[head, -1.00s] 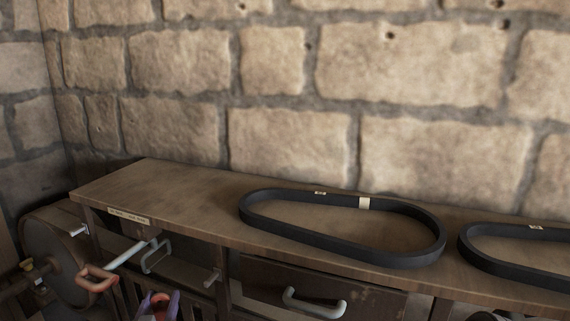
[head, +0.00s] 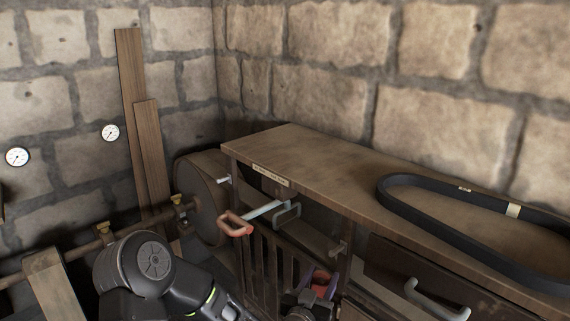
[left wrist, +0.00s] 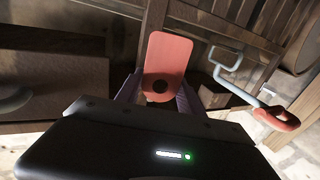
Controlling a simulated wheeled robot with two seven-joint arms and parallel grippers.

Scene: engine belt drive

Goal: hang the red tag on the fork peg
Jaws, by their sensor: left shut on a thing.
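My left gripper (head: 319,286) is in front of the bench's slatted front, low in the head view; its purple fingers also show in the left wrist view (left wrist: 159,98). It is shut on the red tag (left wrist: 167,55), a flat rounded plate with a dark round spot near the fingers. In the head view the tag is mostly hidden. A pale metal rod with a red loop handle (head: 236,223) and a grey U-shaped piece (head: 287,214) stick out from the bench, left of and above the gripper. I cannot tell which part is the fork peg. My right gripper is not in view.
The wooden bench (head: 310,152) carries a black belt (head: 440,231). Small pale pegs stick out at its left end (head: 223,181) and front (head: 338,247). A drawer with a pale handle (head: 436,300) is at right. A round drum (head: 200,200) stands left.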

